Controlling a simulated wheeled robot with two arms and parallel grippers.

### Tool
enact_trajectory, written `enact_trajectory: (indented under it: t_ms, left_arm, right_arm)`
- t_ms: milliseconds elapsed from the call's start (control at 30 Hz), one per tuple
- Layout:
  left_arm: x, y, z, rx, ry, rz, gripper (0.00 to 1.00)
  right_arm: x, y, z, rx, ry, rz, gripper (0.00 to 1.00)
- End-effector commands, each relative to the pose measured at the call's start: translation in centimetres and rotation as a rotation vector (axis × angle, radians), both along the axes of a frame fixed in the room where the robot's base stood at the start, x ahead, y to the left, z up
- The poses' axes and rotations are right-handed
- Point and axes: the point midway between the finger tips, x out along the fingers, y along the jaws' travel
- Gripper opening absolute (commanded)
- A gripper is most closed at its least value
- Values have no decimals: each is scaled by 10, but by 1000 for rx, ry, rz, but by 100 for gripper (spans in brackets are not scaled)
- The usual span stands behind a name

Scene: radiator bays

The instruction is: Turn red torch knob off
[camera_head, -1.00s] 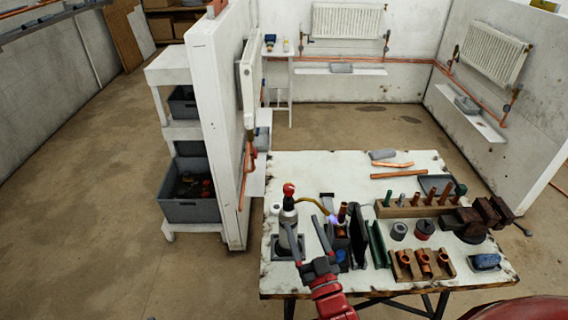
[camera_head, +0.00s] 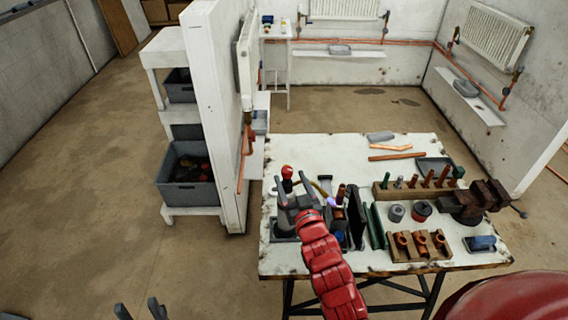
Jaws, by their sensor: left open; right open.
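The torch stands upright near the left edge of the workbench, with its red knob (camera_head: 287,172) on top. A curved brass tube runs right from its head to a small bluish-purple flame (camera_head: 332,201). My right gripper (camera_head: 291,184) is open at the torch. Its grey fingers lie on either side of the upper torch, just below or beside the knob; I cannot tell whether they touch it. The gripper and red arm hide most of the torch's body. My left gripper (camera_head: 140,305) is open and empty at the bottom left, above the floor, far from the torch.
The workbench (camera_head: 310,150) also bears a dark upright plate (camera_head: 357,220), a wooden rack (camera_head: 410,194) of fittings, a block of copper fittings (camera_head: 420,246) and a vise (camera_head: 480,202). Its back left is clear. A white partition (camera_head: 222,120) stands to its left.

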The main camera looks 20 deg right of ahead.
Motion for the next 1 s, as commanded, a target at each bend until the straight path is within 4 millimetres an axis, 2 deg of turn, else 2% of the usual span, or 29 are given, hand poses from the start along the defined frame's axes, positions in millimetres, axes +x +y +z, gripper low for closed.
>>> enact_trajectory:
  t_ms: [33,200,400,833,1000]
  left_arm:
    - [0,0,8,0,0,0,50]
    - [0,0,18,0,0,0,50]
    - [0,0,25,0,0,0,50]
    - [0,0,26,0,0,0,50]
    - [0,0,26,0,0,0,50]
  right_arm:
    - [11,0,4,1,2,0,70]
    - [40,0,4,1,0,1,70]
    - [61,-1,2,0,1,0,70]
    - [68,-1,-1,0,1,0,70]
    - [68,-1,-1,0,1,0,39]
